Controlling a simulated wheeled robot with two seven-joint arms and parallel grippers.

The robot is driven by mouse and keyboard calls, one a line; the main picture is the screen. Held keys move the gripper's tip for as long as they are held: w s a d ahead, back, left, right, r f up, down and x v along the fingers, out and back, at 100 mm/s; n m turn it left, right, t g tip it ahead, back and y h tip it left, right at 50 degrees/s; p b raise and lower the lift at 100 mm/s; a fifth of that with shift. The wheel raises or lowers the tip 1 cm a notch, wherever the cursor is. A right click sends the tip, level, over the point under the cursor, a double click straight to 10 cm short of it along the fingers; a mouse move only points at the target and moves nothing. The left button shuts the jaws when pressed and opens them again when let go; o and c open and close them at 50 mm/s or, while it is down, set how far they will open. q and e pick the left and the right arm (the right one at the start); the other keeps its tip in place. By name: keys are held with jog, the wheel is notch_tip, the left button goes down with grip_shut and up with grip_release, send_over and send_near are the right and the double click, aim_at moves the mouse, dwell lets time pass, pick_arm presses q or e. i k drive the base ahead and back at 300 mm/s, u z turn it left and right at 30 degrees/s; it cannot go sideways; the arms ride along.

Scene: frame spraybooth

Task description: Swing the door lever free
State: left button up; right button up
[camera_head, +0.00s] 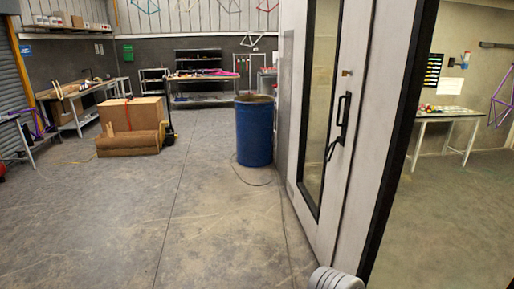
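A tall white door (363,135) with a long glass pane (321,90) stands right of centre, seen at a steep angle. A black upright pull handle (343,110) is on its face. Just below it, a black door lever (333,149) slants down to the left. The lever's exact latch position is too small to tell. Neither of my grippers is in view, and nothing is seen touching the lever.
A blue drum (254,131) stands left of the door, with a cable on the floor beside it. Cardboard boxes (131,117) sit farther left. A workbench (448,114) shows at right behind glass or an opening. The concrete floor (185,215) in front is clear.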

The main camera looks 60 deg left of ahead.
aim_at(339, 139)
jog(key=u, duration=2)
jog(key=i, duration=3.4)
jog(key=z, duration=0.95)
